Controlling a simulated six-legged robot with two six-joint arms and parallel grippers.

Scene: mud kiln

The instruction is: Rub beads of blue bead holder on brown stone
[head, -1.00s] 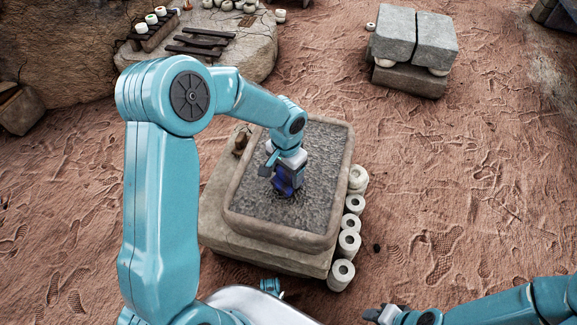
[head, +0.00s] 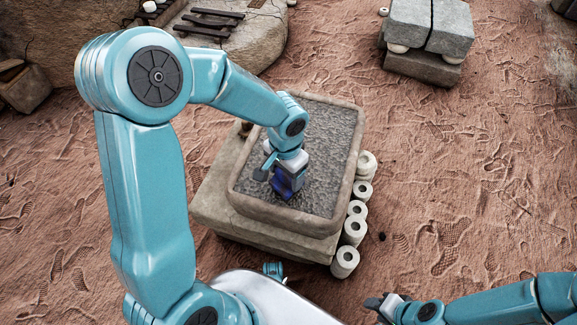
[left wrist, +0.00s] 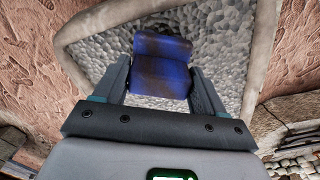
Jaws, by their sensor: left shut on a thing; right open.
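My left gripper (head: 284,184) is shut on the blue bead holder (head: 288,183) over the stone. In the left wrist view the blue bead holder (left wrist: 162,66) sits between the two fingers of my left gripper (left wrist: 160,85). Its beads are hidden beneath it. The stone (head: 328,135) is a block with a raised brown rim around a rough grey top. The holder is low at that top; I cannot tell whether it touches. The rough top also shows in the left wrist view (left wrist: 215,40). My right gripper (head: 375,306) is open and empty at the lower right, away from the stone.
Several white cylindrical beads (head: 354,230) stand in a row along the stone's right side. A stack of grey blocks (head: 430,28) stands at the upper right. A large flat rock (head: 262,35) with dark slats lies at the back. Bare muddy ground (head: 480,180) is free at right.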

